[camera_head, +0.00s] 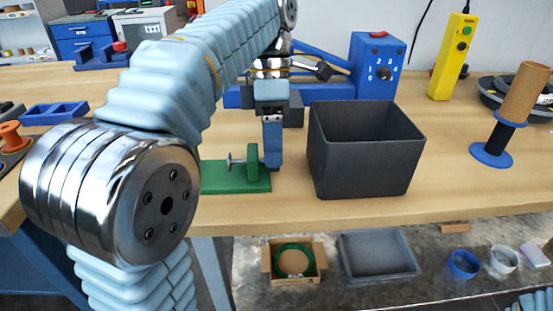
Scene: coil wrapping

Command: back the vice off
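The green vice (235,177) sits on the table near its front edge. It has a flat base, an upright green jaw and a grey screw (238,161) pointing left. My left arm crosses in front and hides the vice's left part. My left gripper (272,158) points down at the vice's right side, its blue finger right beside the green jaw. I cannot tell whether they touch. Only one finger shows clearly, so its opening is hidden. My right gripper is out of view.
A dark open box (364,178) stands close to the right of my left gripper. Behind is a blue machine (376,55) with a dial. A yellow control box (452,60) and a brown roll on a blue-based stand (490,153) are further right. The table front between box and stand is clear.

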